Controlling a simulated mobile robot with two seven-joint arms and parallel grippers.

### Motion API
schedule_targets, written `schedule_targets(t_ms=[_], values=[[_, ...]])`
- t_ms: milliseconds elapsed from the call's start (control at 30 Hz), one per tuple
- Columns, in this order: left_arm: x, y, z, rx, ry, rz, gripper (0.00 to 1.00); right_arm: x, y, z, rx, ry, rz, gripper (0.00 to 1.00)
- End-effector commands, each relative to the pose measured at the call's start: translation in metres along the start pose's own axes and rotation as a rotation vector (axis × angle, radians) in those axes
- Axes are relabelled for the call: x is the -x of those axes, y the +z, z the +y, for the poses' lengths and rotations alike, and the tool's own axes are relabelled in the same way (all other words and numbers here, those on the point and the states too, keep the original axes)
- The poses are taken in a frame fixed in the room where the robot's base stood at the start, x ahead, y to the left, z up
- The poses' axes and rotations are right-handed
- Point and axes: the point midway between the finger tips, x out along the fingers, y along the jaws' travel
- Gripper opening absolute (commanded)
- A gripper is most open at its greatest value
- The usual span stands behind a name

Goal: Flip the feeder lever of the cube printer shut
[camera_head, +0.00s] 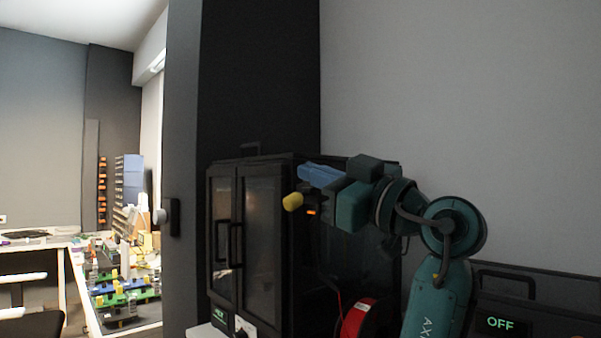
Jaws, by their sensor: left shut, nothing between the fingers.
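The cube printer (279,255) is a dark box with two glazed front doors, in the middle of the head view. A yellow knob (293,201), apparently the end of the feeder lever, sticks out near the printer's upper right corner. Most of the lever is hidden. My left gripper (303,173) has blue fingers that point left, just above and right of the knob. The fingers are shut with nothing held. Whether they touch the lever I cannot tell. My teal left arm rises from the bottom right and covers part of the printer's right side. My right gripper is out of view.
A red spool (357,317) sits low beside the printer. A dark device (535,300) with a handle and an "OFF" display stands at the lower right. A dark pillar (183,150) stands left of the printer. A cluttered bench (68,270) is farther left.

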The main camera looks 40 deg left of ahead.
Motion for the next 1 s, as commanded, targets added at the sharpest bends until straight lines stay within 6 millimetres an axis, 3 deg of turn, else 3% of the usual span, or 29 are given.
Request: schedule_targets(t_ms=[100, 300, 1000], values=[[0.025, 0.001, 0.001, -0.001, 0.002, -0.001, 0.0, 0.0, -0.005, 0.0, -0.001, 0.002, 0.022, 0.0], [0.048, 0.0, 0.001, 0.001, 0.0, -0.001, 0.0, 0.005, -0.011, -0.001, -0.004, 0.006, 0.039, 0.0], [0.052, 0.0, 0.001, 0.001, -0.002, 0.0, 0.0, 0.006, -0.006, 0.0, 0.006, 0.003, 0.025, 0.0]])
